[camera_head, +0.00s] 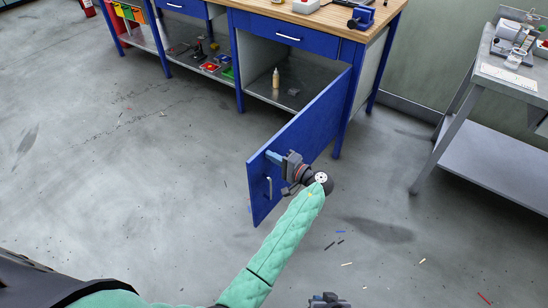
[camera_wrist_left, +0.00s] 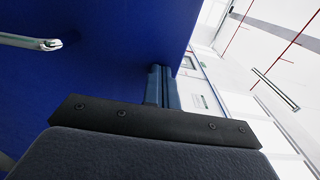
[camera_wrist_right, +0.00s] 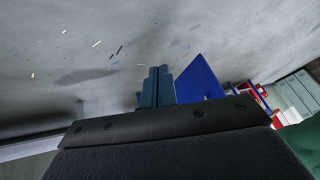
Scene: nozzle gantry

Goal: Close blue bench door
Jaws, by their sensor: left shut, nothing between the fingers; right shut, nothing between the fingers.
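The blue bench door (camera_head: 310,131) stands swung out from the bench. Its bar handle (camera_head: 269,187) is near the free edge, and the cabinet interior (camera_head: 300,85) is exposed. My left gripper (camera_head: 272,157) is shut and empty at the door's handle-side face, above the handle and near the free edge; I cannot tell whether it touches. In the left wrist view its closed fingers (camera_wrist_left: 163,88) lie against the blue panel (camera_wrist_left: 105,70), with the handle (camera_wrist_left: 30,42) to the left. My right gripper (camera_wrist_right: 157,87) is shut and empty, apart from the door (camera_wrist_right: 198,82).
A bottle (camera_head: 275,78) stands inside the open cabinet. A blue vise (camera_head: 361,17) sits on the wooden benchtop (camera_head: 320,12). A grey table (camera_head: 500,90) stands at the right. Small scraps lie on the floor (camera_head: 400,262); the floor left of the door is largely clear.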

